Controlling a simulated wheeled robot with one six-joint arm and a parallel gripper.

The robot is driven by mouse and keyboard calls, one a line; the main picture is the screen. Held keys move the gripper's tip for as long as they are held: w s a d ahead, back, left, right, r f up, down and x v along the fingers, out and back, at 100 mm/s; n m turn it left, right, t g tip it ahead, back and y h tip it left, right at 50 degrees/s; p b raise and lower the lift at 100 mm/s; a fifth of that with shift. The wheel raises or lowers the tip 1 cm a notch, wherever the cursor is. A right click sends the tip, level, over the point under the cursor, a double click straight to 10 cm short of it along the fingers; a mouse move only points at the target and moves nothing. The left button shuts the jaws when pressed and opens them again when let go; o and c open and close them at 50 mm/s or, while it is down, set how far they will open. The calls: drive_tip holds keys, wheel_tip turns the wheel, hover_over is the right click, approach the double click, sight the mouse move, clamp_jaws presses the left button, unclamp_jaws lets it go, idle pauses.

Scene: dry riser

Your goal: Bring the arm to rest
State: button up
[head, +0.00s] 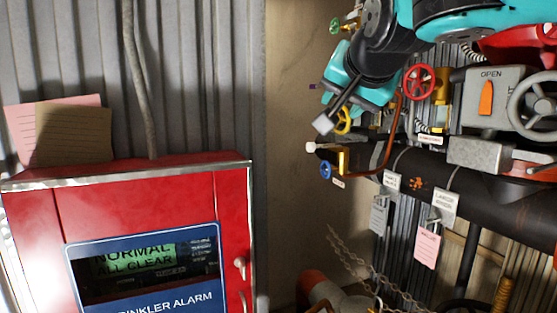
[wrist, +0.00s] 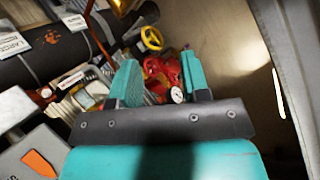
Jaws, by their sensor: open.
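My arm is teal and black and reaches in from the top right of the head view. My gripper (head: 318,135) is at its lower left end, in front of the pipework near the corner. In the wrist view my gripper (wrist: 161,82) shows two teal fingers set apart, with nothing held between them. Beyond the fingers are a red fitting (wrist: 158,75) and a small round gauge (wrist: 178,95). Part of the valve area behind my arm is hidden in the head view.
A red sprinkler alarm cabinet (head: 150,205) stands at the left with papers on top. Bare wall (head: 295,220) lies between.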

drive_tip(key=s+d+f+n+g+y, duration=0.15)
drive_tip(key=s+f+n+g, duration=0.45)
drive_tip(key=f, duration=0.7)
drive_tip(key=s+d+f+n+g+b, duration=0.1)
drive_tip(key=s+f+n+g, duration=0.2)
drive_tip(key=s+f, duration=0.4)
drive_tip(key=s+d+f+n+g+y+b, duration=0.1)
drive_tip(key=s+f+n+g, duration=0.1)
drive_tip(key=s+f, duration=0.6)
drive_tip(key=s+g, duration=0.1)
drive_tip(key=s, duration=0.5)
drive_tip(key=shift+s+d+n, duration=0.2)
drive_tip(key=shift+d+n, duration=0.15)
drive_tip(key=shift+n, duration=0.05)
